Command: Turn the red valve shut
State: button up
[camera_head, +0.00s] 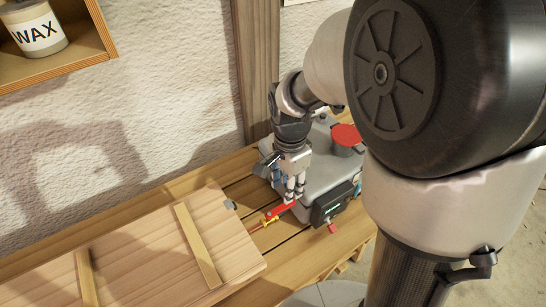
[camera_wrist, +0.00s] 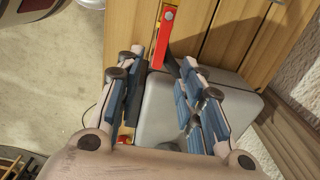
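The red valve is a long red lever (camera_head: 281,210) with a yellow-brass fitting (camera_head: 266,221) at its left end, low at the front left of a grey boxy machine (camera_head: 316,188). The lever also shows in the wrist view (camera_wrist: 161,42), its near end close to the gap between my fingers. My gripper (camera_head: 294,194) points down at the lever's right end. In the wrist view my gripper (camera_wrist: 160,74) is open, with a finger on each side and a clear gap between them. I cannot tell whether a finger touches the lever.
A wooden board with battens (camera_head: 150,245) lies left of the valve on the slatted bench (camera_head: 298,256). The machine has a red round cap (camera_head: 346,135), a dark display box (camera_head: 332,203) and a small red knob (camera_head: 333,228). A wall and a wooden post (camera_head: 254,65) stand behind.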

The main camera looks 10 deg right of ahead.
aim_at(281, 209)
notch_tip(281, 209, down, 8)
jog(key=shift+r+b, duration=0.1)
jog(key=shift+b, duration=0.85)
grip_shut()
